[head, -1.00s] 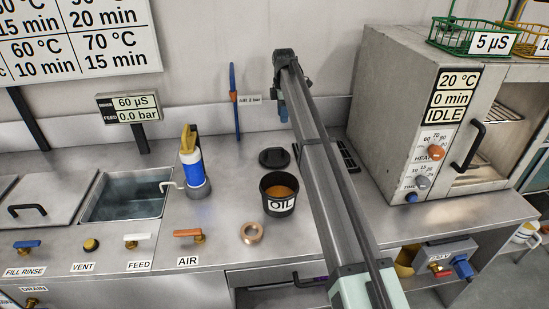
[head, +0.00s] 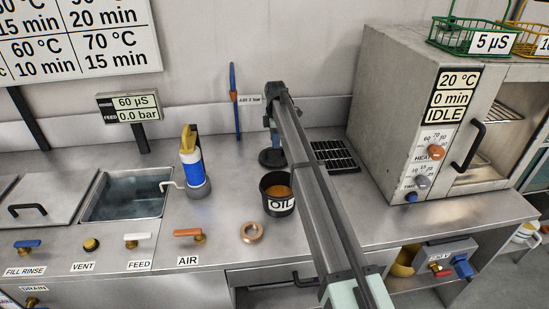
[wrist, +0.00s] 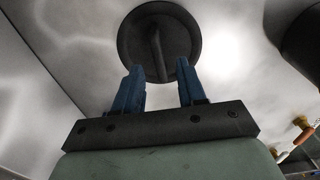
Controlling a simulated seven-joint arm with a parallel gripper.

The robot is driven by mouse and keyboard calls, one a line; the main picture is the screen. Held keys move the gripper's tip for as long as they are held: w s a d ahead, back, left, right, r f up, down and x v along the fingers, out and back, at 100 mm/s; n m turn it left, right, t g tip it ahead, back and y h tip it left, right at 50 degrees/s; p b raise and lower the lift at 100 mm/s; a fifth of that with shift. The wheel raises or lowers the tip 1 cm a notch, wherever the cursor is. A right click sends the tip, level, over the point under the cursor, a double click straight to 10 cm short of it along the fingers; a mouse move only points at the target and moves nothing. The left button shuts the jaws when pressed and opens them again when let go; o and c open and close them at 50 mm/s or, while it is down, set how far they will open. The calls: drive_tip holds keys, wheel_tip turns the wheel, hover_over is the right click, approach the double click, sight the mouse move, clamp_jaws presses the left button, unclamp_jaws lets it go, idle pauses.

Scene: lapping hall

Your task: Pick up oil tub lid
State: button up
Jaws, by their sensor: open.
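The oil tub lid (head: 270,159) is a dark round disc lying on the metal worktop behind the oil tub (head: 278,203). My arm partly hides it in the head view. In the wrist view the lid (wrist: 183,60) shows whole, with a raised bar handle across its middle. My gripper (wrist: 160,68) is open, its two blue fingers apart and pointing toward the lid, with the handle's lower end between them in the picture. I cannot tell whether the fingers touch it. The tub stands open, holds amber oil, and shows dark at the wrist view's right edge.
A copper-coloured ring (head: 251,232) lies left of the tub. A blue and white bottle (head: 194,165) stands beside the sink (head: 125,195). A dark grille (head: 334,156) lies right of my arm, before the grey oven (head: 403,120). Valves line the front edge.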

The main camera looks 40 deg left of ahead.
sight(275, 153)
drive_tip(key=shift+a+f, duration=0.15)
drive_tip(key=shift+f, duration=2.4)
clamp_jaws()
